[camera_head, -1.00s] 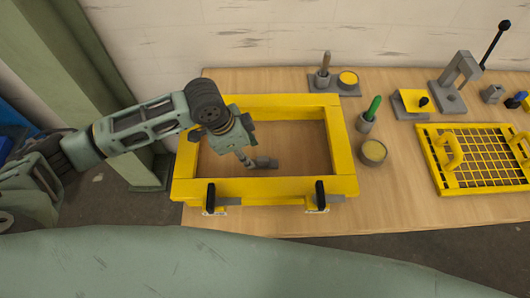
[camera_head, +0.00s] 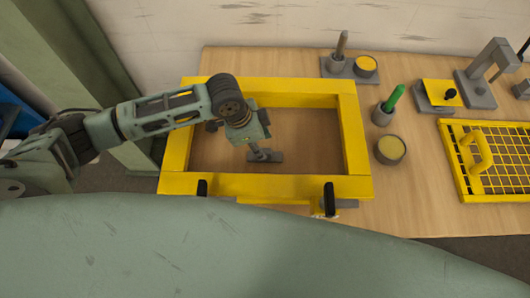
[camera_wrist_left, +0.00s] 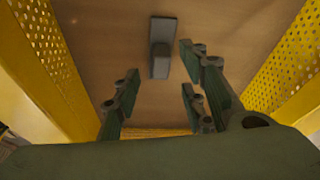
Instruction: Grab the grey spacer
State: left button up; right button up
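A small grey part (camera_head: 267,156), which looks like the spacer, lies on the wooden table inside the yellow frame (camera_head: 270,187). It also shows ahead of the fingers in the left wrist view (camera_wrist_left: 162,45), as a flat piece with a narrower block on it. My left gripper (camera_head: 240,134) hangs over the frame's opening, close to the part. In the left wrist view its fingers (camera_wrist_left: 157,82) are spread, with only bare table between them. The grey part lies beyond the fingertips. In the head view the gripper's body hides part of the opening. My right gripper is not in view.
The yellow frame's walls stand around my left gripper. Black-handled clamps (camera_head: 329,197) sit on its front side. Bare table lies between tin and tray.

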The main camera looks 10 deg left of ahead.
aim_at(264, 151)
pick_arm(q)
jog(key=p+x, duration=0.1)
jog(key=x, duration=0.3)
jog(key=shift+w+d+f, duration=0.1)
jog(key=shift+d+f, duration=0.1)
jog(key=shift+f, duration=0.15)
grip_shut()
